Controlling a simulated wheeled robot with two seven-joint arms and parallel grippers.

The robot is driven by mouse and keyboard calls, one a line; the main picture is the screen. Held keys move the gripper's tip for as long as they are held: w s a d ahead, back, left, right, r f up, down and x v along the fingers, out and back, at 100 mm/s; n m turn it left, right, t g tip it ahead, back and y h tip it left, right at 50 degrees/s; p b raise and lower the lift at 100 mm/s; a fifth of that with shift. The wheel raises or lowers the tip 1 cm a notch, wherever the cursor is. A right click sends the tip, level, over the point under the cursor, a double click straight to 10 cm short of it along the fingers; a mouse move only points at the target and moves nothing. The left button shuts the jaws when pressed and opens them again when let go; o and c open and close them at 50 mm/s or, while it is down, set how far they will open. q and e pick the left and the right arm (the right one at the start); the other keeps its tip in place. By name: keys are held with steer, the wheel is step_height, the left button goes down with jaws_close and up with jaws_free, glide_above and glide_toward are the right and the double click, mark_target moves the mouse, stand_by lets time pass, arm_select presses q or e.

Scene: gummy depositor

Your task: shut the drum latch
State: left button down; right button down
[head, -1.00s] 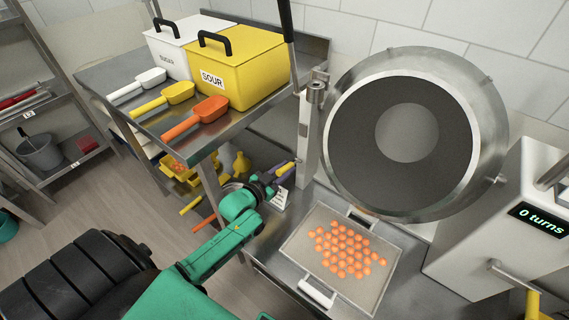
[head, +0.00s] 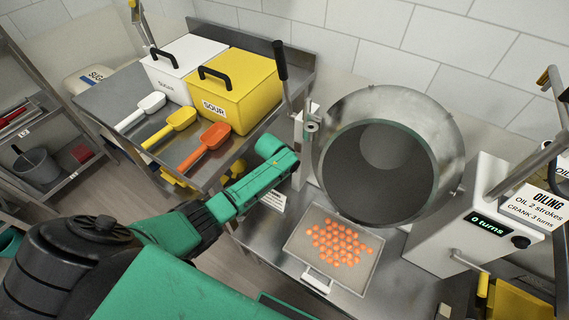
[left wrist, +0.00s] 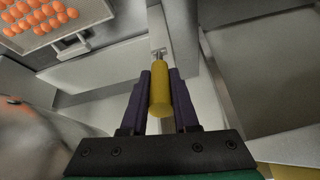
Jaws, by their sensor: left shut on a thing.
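The drum (head: 334,110) is a round steel pan with a dark interior, tilted with its mouth toward me. A yellow cylindrical handle (left wrist: 160,88) on a short metal stem, apparently the drum latch, shows in the left wrist view. My left gripper (left wrist: 161,76) is shut on this handle, with one dark purple finger on each side. In the head view my green left arm reaches to the drum's left, and its wrist hides the gripper and handle. My right gripper is not in view.
A tray (head: 350,286) of orange gummies sits below the drum. A black-handled lever (head: 281,62) rises left of it. A shelf holds a white box (head: 177,72), a yellow SOUR box (head: 243,92) and scoops. A white machine (head: 440,235) reading "0 turns" stands right.

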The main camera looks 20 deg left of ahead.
arm_select(q)
steer(key=shift+w+d+r+g+b, duration=0.1)
steer(key=shift+w+g+b, duration=0.55)
steer(key=shift+g+b, duration=0.15)
steer(key=shift+w+r+g, duration=0.1)
steer(key=shift+w+g, duration=0.1)
steer(key=shift+g, duration=0.2)
steer(key=c, duration=0.7)
jaws_free()
steer(key=shift+r, duration=0.1)
